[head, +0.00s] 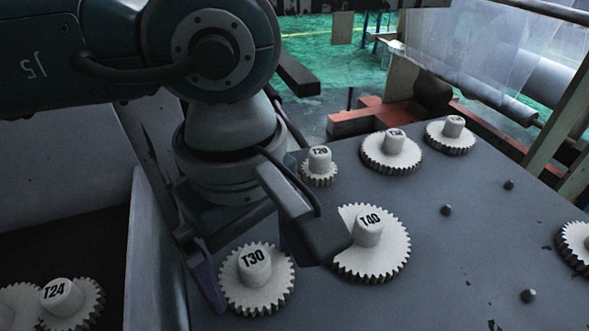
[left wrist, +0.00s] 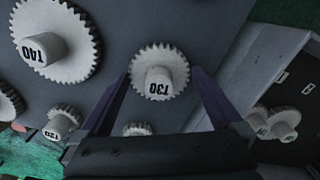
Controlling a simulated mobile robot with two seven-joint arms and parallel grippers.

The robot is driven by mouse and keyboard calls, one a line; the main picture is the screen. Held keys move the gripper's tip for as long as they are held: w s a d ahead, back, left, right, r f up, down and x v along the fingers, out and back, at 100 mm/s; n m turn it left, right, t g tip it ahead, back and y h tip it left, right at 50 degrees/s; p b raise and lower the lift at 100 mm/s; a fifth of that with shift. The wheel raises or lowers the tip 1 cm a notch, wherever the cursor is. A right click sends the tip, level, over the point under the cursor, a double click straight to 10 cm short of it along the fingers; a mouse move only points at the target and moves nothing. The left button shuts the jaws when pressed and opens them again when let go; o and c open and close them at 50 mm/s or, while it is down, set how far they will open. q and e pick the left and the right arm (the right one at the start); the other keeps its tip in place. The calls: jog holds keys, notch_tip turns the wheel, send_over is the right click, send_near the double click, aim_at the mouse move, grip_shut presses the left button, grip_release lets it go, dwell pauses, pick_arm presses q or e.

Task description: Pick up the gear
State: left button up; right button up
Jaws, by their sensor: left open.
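The white gear marked T30 (head: 256,279) lies flat on the grey table (head: 440,255), its hub up. In the left wrist view the T30 gear (left wrist: 160,72) sits between the two purple fingers of my open left gripper (left wrist: 161,78), with a gap on each side. In the head view the left gripper (head: 243,265) is over the T30 gear; one purple finger shows at the gear's left and the other is hidden by the dark wrist block. The T40 gear (head: 377,252) lies just right, partly covered by that block. My right gripper is not in view.
Gear T20 (head: 319,167), another gear (head: 391,153) and one farther back (head: 450,136) stand behind. A gear (head: 575,245) is cut by the right edge. Gear T24 (head: 72,303) lies in a bin (head: 151,255) at left. Short dark pegs (head: 528,296) stick up from the table.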

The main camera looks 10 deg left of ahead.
pick_arm(q)
jog(key=shift+f, duration=0.2)
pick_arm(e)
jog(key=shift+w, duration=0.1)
pick_arm(q)
jog(key=c, duration=1.2)
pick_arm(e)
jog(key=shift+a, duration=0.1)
